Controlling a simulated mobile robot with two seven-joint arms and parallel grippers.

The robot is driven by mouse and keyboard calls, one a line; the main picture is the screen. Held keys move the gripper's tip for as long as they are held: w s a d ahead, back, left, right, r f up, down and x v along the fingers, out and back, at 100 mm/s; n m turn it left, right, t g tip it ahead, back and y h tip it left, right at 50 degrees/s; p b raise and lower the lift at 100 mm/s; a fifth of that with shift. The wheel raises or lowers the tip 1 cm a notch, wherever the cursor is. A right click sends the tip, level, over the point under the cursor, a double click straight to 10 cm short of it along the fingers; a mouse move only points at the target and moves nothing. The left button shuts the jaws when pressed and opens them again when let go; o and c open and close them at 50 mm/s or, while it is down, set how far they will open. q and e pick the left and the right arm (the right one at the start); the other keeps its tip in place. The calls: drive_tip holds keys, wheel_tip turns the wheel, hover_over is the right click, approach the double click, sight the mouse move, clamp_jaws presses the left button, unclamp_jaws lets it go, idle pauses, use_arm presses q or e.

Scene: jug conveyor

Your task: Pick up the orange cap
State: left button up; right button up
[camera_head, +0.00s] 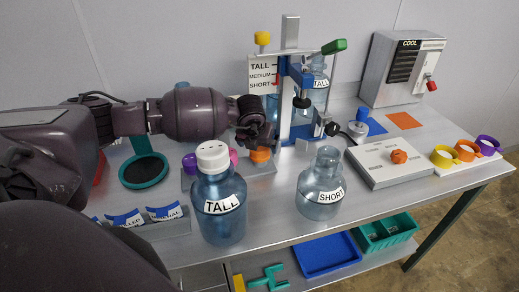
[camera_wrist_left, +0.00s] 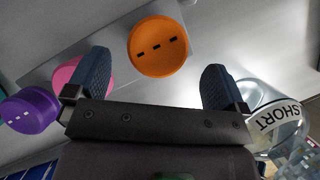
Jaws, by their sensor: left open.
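The orange cap (camera_head: 260,156) sits on a small grey rack on the bench, behind the bottle marked TALL. In the left wrist view the orange cap (camera_wrist_left: 158,46) is round with dark slots, just beyond the fingertips and between their lines. My left gripper (camera_wrist_left: 156,62) is open and empty. In the head view my left gripper (camera_head: 257,141) is close above the orange cap and its fingers are partly hidden. A pink cap (camera_wrist_left: 70,75) and a purple cap (camera_wrist_left: 30,110) are to the left. My right gripper is not in view.
The TALL jug (camera_head: 216,205) with a white cap and the uncapped SHORT jug (camera_head: 321,188) stand in front. A press with a blue frame (camera_head: 283,95) stands behind the cap. A grey box with an orange knob (camera_head: 398,156) is at right.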

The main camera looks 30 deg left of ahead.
sight(259, 149)
use_arm(q)
drive_tip(key=shift+p+x, duration=0.35)
drive_tip(key=shift+x, duration=1.85)
drive_tip(key=shift+a, duration=0.15)
drive_tip(key=shift+c, duration=0.4)
drive_tip(key=c, duration=0.9)
